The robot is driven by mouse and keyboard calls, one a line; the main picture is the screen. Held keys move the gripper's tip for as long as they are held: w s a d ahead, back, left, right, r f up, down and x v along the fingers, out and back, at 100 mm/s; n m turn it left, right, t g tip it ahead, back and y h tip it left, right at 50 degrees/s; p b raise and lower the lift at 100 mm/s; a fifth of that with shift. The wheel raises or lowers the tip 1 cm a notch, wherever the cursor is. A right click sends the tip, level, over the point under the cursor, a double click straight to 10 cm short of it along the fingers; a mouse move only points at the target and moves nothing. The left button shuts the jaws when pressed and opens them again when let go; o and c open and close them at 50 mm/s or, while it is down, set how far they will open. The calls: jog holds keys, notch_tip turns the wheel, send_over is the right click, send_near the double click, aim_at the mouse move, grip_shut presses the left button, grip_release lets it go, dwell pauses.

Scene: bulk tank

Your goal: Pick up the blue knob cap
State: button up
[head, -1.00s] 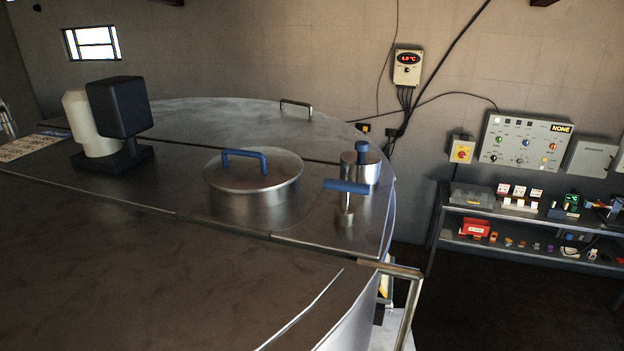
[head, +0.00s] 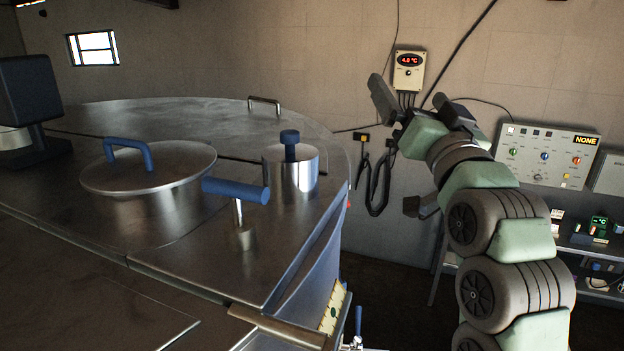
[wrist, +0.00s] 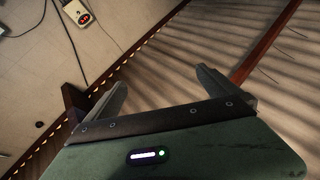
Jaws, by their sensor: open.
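Several blue parts show, and I cannot tell for sure which is the blue knob cap. A blue knob (head: 289,145) tops a short steel cylinder on the tank lid. A small blue knob (head: 544,157) sits on the wall control panel (head: 520,175). My gripper (head: 417,103) is open and empty, raised in the air right of the tank and left of the panel, its fingers pointing up. In the wrist view, my gripper (wrist: 158,80) has its two fingers spread, with only wall and ceiling beyond them and no blue part between them.
The steel tank (head: 200,270) fills the left, with a round blue-handled hatch (head: 150,165) and a blue T-handle (head: 236,190). A shelf with small items (head: 600,232) stands at the right, partly hidden by my arm. Cables (head: 375,185) hang on the wall.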

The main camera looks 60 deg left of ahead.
aim_at(292, 149)
jog(key=s+a+f+n+g+h+b, duration=0.1)
jog(key=s+a+n+g, duration=0.15)
jog(key=s, duration=0.55)
jog(key=s+a+f+n+g+h+b, duration=0.15)
jog(key=s+n+g, duration=0.25)
jog(key=s, duration=0.4)
jog(key=shift+m+t, duration=0.25)
jog(key=f, duration=0.2)
jog(key=f+p, duration=0.1)
jog(key=f, duration=0.1)
jog(key=a+f+p, duration=0.1)
jog(key=f, duration=0.2)
jog(key=shift+w, duration=0.25)
jog(key=shift+a, duration=0.35)
jog(key=shift+w+a+r+p, duration=0.1)
jog(key=shift+a+p, duration=0.2)
jog(key=shift+a, duration=0.8)
jog(key=shift+w+a+f+p, duration=0.15)
jog(key=shift+a+p, duration=0.15)
jog(key=shift+a, duration=0.85)
jog(key=shift+w+a+r+p, duration=0.15)
jog(key=shift+a+p, duration=0.15)
jog(key=shift+a, duration=0.8)
jog(key=c, duration=1.3)
